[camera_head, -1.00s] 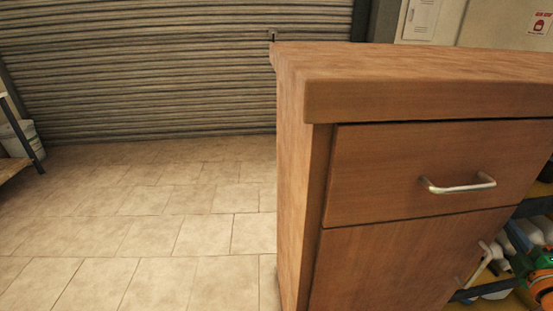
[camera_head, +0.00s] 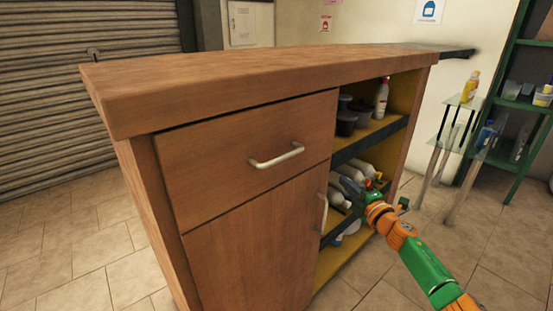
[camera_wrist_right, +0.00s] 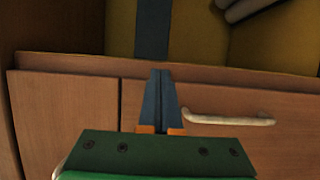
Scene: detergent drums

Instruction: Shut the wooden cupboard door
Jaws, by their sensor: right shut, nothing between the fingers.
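The wooden cupboard door (camera_head: 258,245) is below the drawer in the head view and looks flush with the drawer front. Its metal handle (camera_head: 324,212) is near its right edge. The wrist view shows the door (camera_wrist_right: 260,140) and its handle (camera_wrist_right: 228,119), right of the fingers. My right gripper (camera_head: 347,186) is at the right of the door's handle edge, in front of the open shelves. Its fingers (camera_wrist_right: 160,76) are shut and empty, close to the door edge; contact cannot be told. My left gripper is not in view.
The drawer (camera_head: 245,160) above the door is shut. Open shelves (camera_head: 370,150) right of the door hold bottles and dark tubs. A small glass stand (camera_head: 462,103) and a green rack (camera_head: 500,110) stand at the right. Tiled floor (camera_head: 60,240) is clear at left.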

